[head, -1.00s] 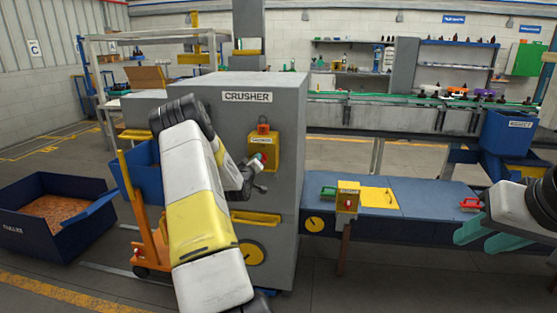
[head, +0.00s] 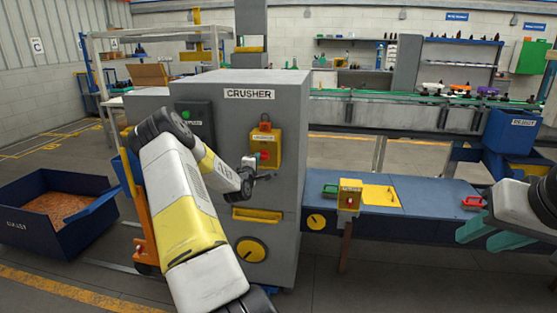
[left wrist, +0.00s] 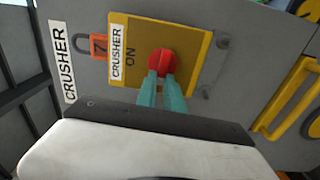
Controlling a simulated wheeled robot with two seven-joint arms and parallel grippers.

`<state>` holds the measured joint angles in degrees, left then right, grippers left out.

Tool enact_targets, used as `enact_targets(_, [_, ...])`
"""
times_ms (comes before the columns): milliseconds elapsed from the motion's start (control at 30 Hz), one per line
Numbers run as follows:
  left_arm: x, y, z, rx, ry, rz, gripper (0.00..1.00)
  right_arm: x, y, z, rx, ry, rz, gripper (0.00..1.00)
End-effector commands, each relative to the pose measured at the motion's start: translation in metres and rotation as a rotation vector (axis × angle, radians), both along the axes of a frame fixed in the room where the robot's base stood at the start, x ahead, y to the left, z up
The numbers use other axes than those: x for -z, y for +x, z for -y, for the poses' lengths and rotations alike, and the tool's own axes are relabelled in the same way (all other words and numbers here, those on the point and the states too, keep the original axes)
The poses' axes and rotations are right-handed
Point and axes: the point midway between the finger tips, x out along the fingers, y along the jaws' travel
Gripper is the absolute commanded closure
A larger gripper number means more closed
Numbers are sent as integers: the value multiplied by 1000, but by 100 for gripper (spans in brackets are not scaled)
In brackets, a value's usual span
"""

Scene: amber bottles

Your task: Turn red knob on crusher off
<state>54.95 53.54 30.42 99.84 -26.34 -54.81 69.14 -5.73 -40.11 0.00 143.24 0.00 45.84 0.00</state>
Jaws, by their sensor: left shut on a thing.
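The grey crusher (head: 285,120) stands in the middle of the head view. A yellow switch panel (head: 274,138) on its face carries the red knob (head: 264,155). In the left wrist view the red knob (left wrist: 162,61) sits on the yellow panel (left wrist: 190,50) near the word ON. My left gripper (left wrist: 161,80) has its teal fingers closed on the knob's near side. In the head view my left gripper (head: 258,166) is at the knob, its fingertips hard to make out. My right gripper (head: 487,232) is empty at the right edge, fingers apart.
An orange padlock (left wrist: 98,46) hangs beside the switch label. A dark box with a green light (head: 193,118) is left of the panel. A yellow handle (head: 257,215) and a yellow dial (head: 251,250) are below. A blue bench (head: 420,205) stands to the right.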

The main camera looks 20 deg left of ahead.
Motion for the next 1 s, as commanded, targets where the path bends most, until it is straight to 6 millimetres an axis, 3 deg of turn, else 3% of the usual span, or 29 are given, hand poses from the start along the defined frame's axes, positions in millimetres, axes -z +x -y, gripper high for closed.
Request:
enact_targets(667, [3, -1, -1, -2, -66, 14, 100, 0, 0, 0, 0, 0, 0, 64])
enact_targets(700, [3, -1, -1, -2, -66, 14, 86, 0, 0, 0, 0, 0, 0, 64])
enact_targets(800, [3, -1, -1, -2, -66, 14, 67, 0, 0, 0, 0, 0, 0, 64])
enact_targets(1000, [2, 0, 0, -1, -64, 14, 66, 0, 0, 0, 0, 0, 0, 64])
